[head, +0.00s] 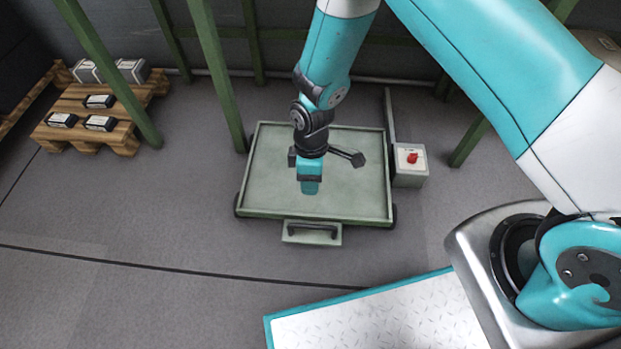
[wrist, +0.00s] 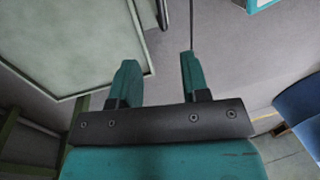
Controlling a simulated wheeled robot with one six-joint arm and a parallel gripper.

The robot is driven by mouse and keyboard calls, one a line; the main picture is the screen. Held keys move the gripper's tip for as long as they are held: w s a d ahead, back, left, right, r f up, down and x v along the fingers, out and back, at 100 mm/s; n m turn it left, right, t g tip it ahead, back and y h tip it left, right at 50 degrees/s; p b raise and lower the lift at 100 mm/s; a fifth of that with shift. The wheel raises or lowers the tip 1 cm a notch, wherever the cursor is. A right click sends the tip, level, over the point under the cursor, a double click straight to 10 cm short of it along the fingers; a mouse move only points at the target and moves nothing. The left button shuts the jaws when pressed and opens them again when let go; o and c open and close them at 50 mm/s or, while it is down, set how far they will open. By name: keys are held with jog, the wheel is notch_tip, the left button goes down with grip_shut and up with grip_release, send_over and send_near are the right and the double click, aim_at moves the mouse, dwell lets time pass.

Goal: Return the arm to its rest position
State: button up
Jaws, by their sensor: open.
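How high the gripper is above the tray is hard to tell. In the wrist view the two teal fingers of my gripper (wrist: 158,75) stand apart with nothing between them. Floor shows between and beyond the fingers, and the tray cart (wrist: 60,45) shows at the upper left.
A grey box with a red knob (head: 410,163) stands right of the cart. Green posts (head: 217,75) rise behind and left. A wooden pallet (head: 125,140) with several small boxes lies at the upper left. Open floor (head: 130,220) spreads left of the cart.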

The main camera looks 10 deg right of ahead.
notch_tip(320, 180, up, 24)
jog(key=s+d+m+t+y, duration=0.1)
jog(key=s+m+y, duration=0.1)
jog(key=s+m, duration=0.15)
jog(key=s+d+r+m+t+y, duration=0.15)
jog(key=s+d+r+m, duration=0.3)
jog(key=s+r, duration=0.8)
notch_tip(320, 180, up, 37)
jog(key=p, duration=3.7)
jog(key=shift+w+r+n+p, duration=0.15)
jog(key=shift+n+p, duration=0.15)
jog(key=shift+p, duration=0.05)
jog(key=shift+a, duration=0.1)
